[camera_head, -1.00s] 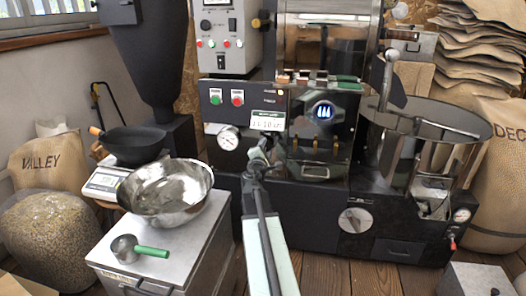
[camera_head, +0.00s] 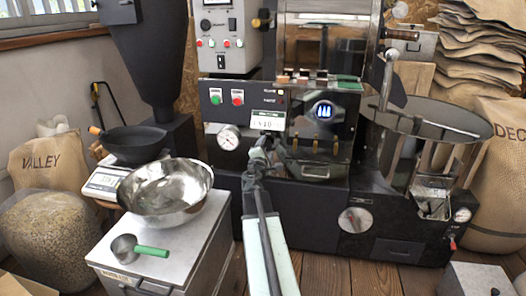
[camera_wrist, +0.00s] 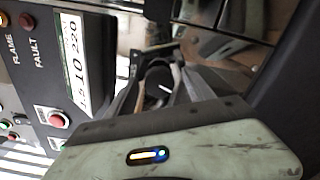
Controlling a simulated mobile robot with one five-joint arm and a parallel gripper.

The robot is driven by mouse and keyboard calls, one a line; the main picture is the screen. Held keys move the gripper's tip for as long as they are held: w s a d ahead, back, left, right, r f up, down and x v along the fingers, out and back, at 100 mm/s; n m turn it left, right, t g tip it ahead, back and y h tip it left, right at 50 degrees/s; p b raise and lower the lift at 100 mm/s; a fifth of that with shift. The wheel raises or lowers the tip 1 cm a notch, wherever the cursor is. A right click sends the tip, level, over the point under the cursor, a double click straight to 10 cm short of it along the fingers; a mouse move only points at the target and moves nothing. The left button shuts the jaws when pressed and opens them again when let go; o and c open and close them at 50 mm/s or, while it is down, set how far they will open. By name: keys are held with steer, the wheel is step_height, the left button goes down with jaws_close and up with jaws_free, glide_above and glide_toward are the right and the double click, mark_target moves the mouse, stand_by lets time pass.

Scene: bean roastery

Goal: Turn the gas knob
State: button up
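A dark round knob with a white pointer line (camera_wrist: 162,86) shows in the wrist view, on the roaster's front near the digital display. My gripper (camera_wrist: 155,80) has one finger on each side of this knob, with the fingers apart. I cannot tell whether they touch it. The pointer line is tilted. In the head view my gripper (camera_head: 262,147) is at the roaster's front panel, just below the display (camera_head: 268,121), and it hides the knob there.
A red button (camera_wrist: 52,116) is left of my gripper. The roaster's round dial gauge (camera_head: 229,138) is left of my arm, and the cooling drum (camera_head: 430,122) is at right. A steel bowl (camera_head: 166,190) and a green-handled scoop (camera_head: 138,248) sit on the metal cabinet at left.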

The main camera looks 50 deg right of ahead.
steer(key=v, duration=0.8)
steer(key=shift+w, duration=0.1)
